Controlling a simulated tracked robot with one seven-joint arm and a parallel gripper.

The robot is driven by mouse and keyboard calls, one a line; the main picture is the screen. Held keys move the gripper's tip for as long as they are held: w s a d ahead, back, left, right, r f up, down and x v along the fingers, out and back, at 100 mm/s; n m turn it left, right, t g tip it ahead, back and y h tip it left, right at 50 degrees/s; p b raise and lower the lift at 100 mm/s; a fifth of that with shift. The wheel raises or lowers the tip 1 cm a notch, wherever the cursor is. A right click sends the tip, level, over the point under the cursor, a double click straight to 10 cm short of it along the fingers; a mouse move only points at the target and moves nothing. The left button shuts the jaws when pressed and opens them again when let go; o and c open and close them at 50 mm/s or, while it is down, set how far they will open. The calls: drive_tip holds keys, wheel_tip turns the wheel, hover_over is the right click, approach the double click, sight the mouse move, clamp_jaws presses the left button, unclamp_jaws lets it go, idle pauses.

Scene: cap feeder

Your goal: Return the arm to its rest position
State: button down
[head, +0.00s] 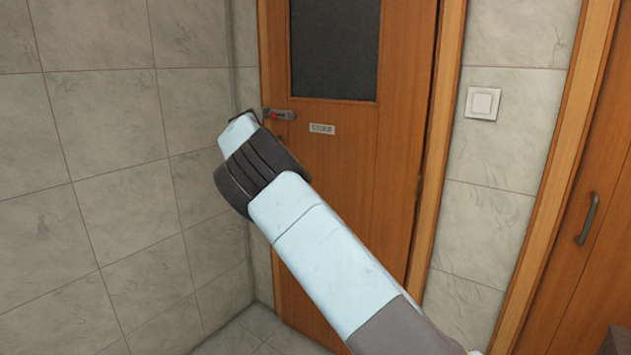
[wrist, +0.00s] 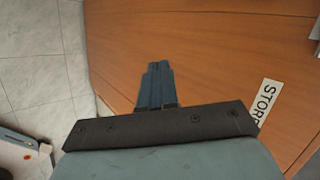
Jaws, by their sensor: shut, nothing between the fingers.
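My arm (head: 318,255) stretches from the lower right of the head view up toward the wooden door. Its far end is at the upper left, close to the left tile wall and the door's latch side. In the wrist view my gripper (wrist: 157,68) shows its two dark fingers together, with nothing between them. They stand in front of the wooden door surface; whether they touch it I cannot tell. In the head view the fingers are mostly hidden behind the end of the arm.
The door (head: 345,190) appears closed, with a dark window (head: 335,45), a metal handle (head: 284,115) and a small sign (head: 322,129). The sign also shows in the wrist view (wrist: 264,101). A light switch (head: 483,103) and another wooden door (head: 590,240) are right. Tiled wall (head: 100,180) stands left.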

drive_tip(key=s+d+r+n+g, duration=0.1)
drive_tip(key=s+d+r, duration=0.2)
drive_tip(key=d, duration=0.7)
drive_tip(key=s+d+r+n+g+y, duration=0.1)
drive_tip(key=s+d+r, duration=0.25)
drive_tip(key=d, duration=0.65)
drive_tip(key=s+d+r+n+g, duration=0.1)
drive_tip(key=s+d+r, duration=0.25)
drive_tip(key=d, duration=0.65)
drive_tip(key=s+d+r+n+y, duration=0.1)
drive_tip(key=s+d+r+n, duration=0.15)
drive_tip(key=s+d, duration=0.45)
drive_tip(key=s+d+r+n+y, duration=0.1)
drive_tip(key=s+d+n, duration=0.15)
drive_tip(key=s, duration=0.85)
drive_tip(key=s+f+n, duration=0.2)
drive_tip(key=s+n, duration=0.2)
drive_tip(key=s, duration=0.7)
drive_tip(key=s+f+n, duration=0.3)
drive_tip(key=s+n, duration=0.1)
drive_tip(key=s, duration=0.7)
drive_tip(key=s+d+f+n+h, duration=0.1)
drive_tip(key=s+n, duration=0.3)
drive_tip(key=s, duration=0.8)
drive_tip(key=shift+f, duration=0.9)
